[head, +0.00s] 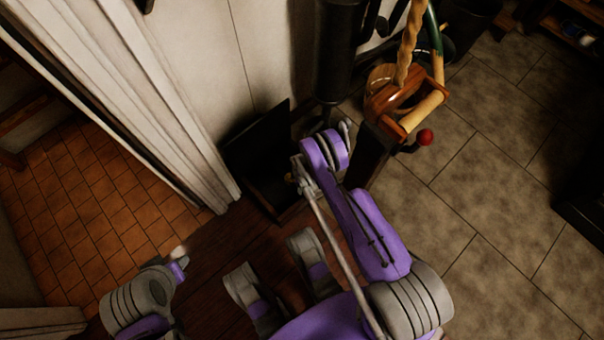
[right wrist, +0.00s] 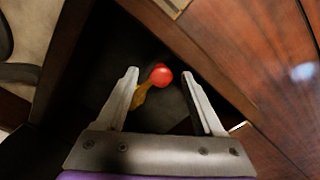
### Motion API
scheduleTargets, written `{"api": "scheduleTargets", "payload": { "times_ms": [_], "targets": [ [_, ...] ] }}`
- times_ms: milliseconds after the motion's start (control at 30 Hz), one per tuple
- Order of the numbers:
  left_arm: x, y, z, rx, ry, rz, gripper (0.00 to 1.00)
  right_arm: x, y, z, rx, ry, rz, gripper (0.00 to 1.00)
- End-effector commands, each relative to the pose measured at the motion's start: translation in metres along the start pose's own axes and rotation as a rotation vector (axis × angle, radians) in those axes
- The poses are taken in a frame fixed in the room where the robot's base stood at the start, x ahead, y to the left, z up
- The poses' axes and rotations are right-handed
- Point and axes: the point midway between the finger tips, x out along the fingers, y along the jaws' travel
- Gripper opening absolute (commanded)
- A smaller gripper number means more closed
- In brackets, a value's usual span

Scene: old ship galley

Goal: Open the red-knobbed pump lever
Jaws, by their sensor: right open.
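In the right wrist view, a round red knob (right wrist: 161,76) sits on the end of a short brass-coloured lever (right wrist: 147,93). My right gripper (right wrist: 160,74) is open, with one finger on each side of the knob. Gaps show between the knob and both fingers, so it is not gripped. The lever's far end and mount are lost in dark shadow. In the head view, a red ball knob (head: 425,137) shows on a dark handle beside a wooden frame; I cannot tell if it is the same knob. My left gripper is not in view.
In the right wrist view, reddish wooden panels (right wrist: 226,40) flank the dark recess closely. In the head view, a dark upright panel (head: 258,150) and a black cylinder (head: 337,50) stand near my right arm.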

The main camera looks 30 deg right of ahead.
Motion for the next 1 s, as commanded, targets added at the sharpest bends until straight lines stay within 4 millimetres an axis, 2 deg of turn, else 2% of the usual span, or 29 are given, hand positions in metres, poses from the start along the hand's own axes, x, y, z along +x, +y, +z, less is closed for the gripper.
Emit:
{"api": "scheduleTargets", "payload": {
  "times_ms": [133,233,500,700,833,1000],
  "targets": [
    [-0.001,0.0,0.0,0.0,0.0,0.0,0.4,-0.002,0.0,0.0,0.0,0.0,-0.001,0.69],
    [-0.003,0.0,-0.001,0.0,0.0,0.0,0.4,-0.012,0.0,0.0,0.0,0.0,-0.001,0.69],
    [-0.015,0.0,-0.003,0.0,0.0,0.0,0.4,-0.066,0.0,0.0,0.0,0.0,0.0,0.69],
    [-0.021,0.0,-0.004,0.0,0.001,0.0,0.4,-0.097,0.0,0.0,0.0,0.0,0.0,0.69],
    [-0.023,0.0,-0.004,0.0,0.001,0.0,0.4,-0.106,0.0,0.0,0.0,0.0,0.0,0.69],
    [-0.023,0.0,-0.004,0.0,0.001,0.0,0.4,-0.109,0.0,0.0,0.0,0.0,0.0,0.69]
  ]
}}
